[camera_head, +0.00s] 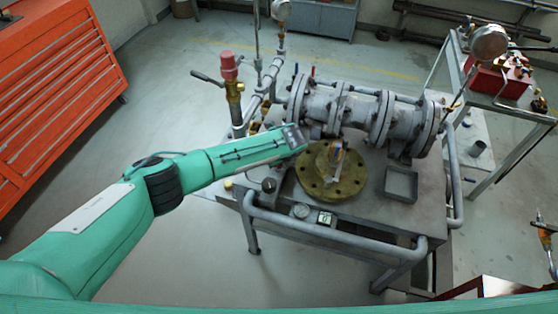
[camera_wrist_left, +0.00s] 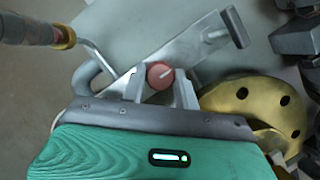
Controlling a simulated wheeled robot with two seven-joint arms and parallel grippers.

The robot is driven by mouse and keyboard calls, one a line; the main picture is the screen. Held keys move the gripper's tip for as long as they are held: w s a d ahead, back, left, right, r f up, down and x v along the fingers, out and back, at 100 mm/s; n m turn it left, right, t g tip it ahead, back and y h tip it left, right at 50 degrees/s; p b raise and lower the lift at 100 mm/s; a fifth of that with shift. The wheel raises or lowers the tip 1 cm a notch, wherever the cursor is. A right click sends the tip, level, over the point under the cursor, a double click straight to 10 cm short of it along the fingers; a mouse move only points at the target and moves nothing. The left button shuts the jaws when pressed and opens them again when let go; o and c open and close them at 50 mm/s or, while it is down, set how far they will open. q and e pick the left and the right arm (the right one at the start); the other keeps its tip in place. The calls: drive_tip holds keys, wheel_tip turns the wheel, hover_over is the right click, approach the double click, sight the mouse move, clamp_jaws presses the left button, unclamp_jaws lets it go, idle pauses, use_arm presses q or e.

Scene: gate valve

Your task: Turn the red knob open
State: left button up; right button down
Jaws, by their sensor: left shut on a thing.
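The red knob (camera_wrist_left: 160,75) is a small round knob with a white line across its face. In the left wrist view it sits between the two metal fingers of my left gripper (camera_wrist_left: 161,84), which are shut on it. Its white line slants up to the right. In the head view my left gripper (camera_head: 297,138) is at the near side of the grey pipe valve assembly (camera_head: 345,108), above the metal table, and it hides the knob.
A round brass flange (camera_head: 313,184) lies on the table (camera_head: 390,222) close to my gripper. A pipe with a red top (camera_head: 229,68) and a lever stands behind my arm. A small square tray (camera_head: 401,184) is at the right. An orange cabinet (camera_head: 60,90) stands at the left.

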use_arm(q)
drive_tip(key=n+b, duration=0.1)
drive_tip(key=n, duration=0.1)
drive_tip(key=n+g+y+b, duration=0.1)
drive_tip(key=n, duration=0.2)
drive_tip(key=shift+w+d+f+y, duration=0.1)
drive_tip(key=shift+d+f+y, duration=0.05)
drive_tip(key=shift+y, duration=0.15)
drive_tip(key=n+g+b, duration=0.1)
drive_tip(key=n+b, duration=0.1)
drive_tip(key=n, duration=0.1)
drive_tip(key=shift+w+n+y, duration=0.1)
drive_tip(key=shift+n+y, duration=0.2)
drive_tip(key=shift+n, duration=0.1)
drive_tip(key=n+g+b, duration=0.2)
drive_tip(key=n+b, duration=0.2)
drive_tip(key=n, duration=0.1)
drive_tip(key=shift+w, duration=0.1)
drive_tip(key=n+g+b, duration=0.1)
drive_tip(key=n+b, duration=0.1)
drive_tip(key=n, duration=0.1)
drive_tip(key=shift+w+g, duration=0.1)
drive_tip(key=shift+g, duration=0.2)
drive_tip(key=shift+n+b, duration=0.4)
drive_tip(key=shift+n, duration=0.1)
drive_tip(key=o, duration=1)
drive_tip(key=shift+c, duration=0.2)
